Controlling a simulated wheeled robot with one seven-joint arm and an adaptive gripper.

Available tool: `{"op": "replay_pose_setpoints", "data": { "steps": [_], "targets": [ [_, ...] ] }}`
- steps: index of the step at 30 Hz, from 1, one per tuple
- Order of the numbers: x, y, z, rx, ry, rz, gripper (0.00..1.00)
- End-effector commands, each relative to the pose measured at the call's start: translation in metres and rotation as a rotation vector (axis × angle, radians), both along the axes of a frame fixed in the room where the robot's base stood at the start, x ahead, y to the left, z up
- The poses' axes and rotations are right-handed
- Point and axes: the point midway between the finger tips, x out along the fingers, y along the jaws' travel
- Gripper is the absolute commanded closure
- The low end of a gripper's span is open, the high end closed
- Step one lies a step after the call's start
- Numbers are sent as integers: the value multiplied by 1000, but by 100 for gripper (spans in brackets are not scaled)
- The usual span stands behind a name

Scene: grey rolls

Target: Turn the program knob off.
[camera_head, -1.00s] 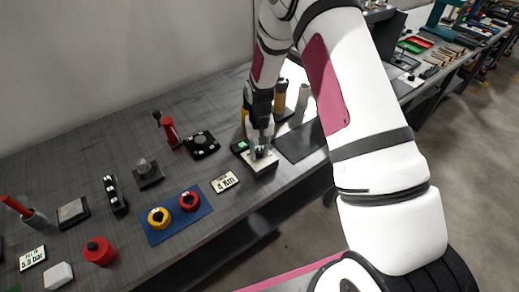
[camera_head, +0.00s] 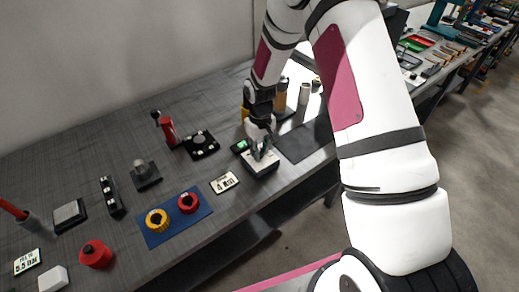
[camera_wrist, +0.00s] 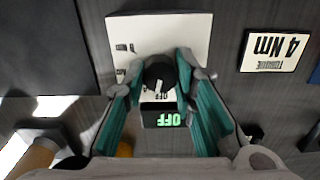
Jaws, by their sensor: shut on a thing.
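The program knob (camera_wrist: 159,75) is a black round knob with a white pointer mark, on a white panel box (camera_wrist: 195,35) with small printed labels. In the wrist view its mark points toward the panel's OFF label. A small black display (camera_wrist: 163,119) beside the panel shows OFF in green, upside down in this view. My gripper (camera_wrist: 160,72) is shut on the knob, with a teal finger on either side. In the head view my gripper (camera_head: 261,150) reaches down onto the panel box (camera_head: 262,167), and its fingers hide the knob. The display (camera_head: 240,146) stands just left of the box.
A "4 Nm" card (camera_head: 224,183) lies left of the box. A blue mat (camera_head: 176,220) with a yellow and a red ring-shaped part is further left. A dark flat pad (camera_head: 296,144) lies to the right. Orange and pale cylinders (camera_head: 304,93) stand behind.

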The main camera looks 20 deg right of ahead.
Motion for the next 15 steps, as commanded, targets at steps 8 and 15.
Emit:
{"op": "replay_pose_setpoints", "data": {
  "steps": [8, 15],
  "targets": [
    [1, 0, 0, 0, -1, 159, 100],
    [0, 1, 0, 0, -1, 225, 100]
  ]
}}
